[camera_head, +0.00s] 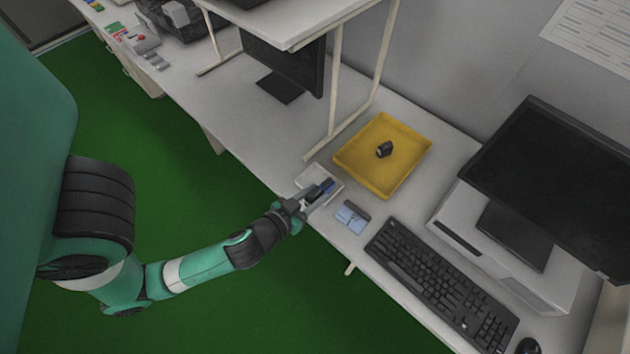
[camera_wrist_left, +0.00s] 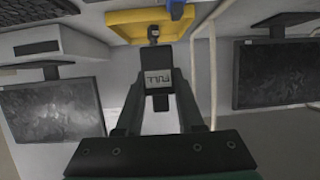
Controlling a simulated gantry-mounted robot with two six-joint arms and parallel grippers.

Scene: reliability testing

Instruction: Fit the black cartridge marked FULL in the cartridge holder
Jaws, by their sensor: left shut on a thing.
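My left gripper (camera_head: 306,202) is at the table's front edge, over the small white tray (camera_head: 308,177). In the left wrist view my left gripper (camera_wrist_left: 158,100) is shut on the black cartridge (camera_wrist_left: 157,54), whose pale label reads FULL. A small black object (camera_head: 384,149) sits alone in the yellow tray (camera_head: 352,160); it also shows in the left wrist view (camera_wrist_left: 153,33), beyond the cartridge and apart from it. I cannot tell for sure which thing is the cartridge holder. My right gripper is not in view.
A blue object (camera_head: 328,186) is at the white tray, just past the gripper. A light-blue item (camera_head: 351,217) lies right of it. A keyboard (camera_head: 430,280) and a monitor (camera_head: 555,180) stand to the right; a shelf leg (camera_head: 336,90) rises behind the tray.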

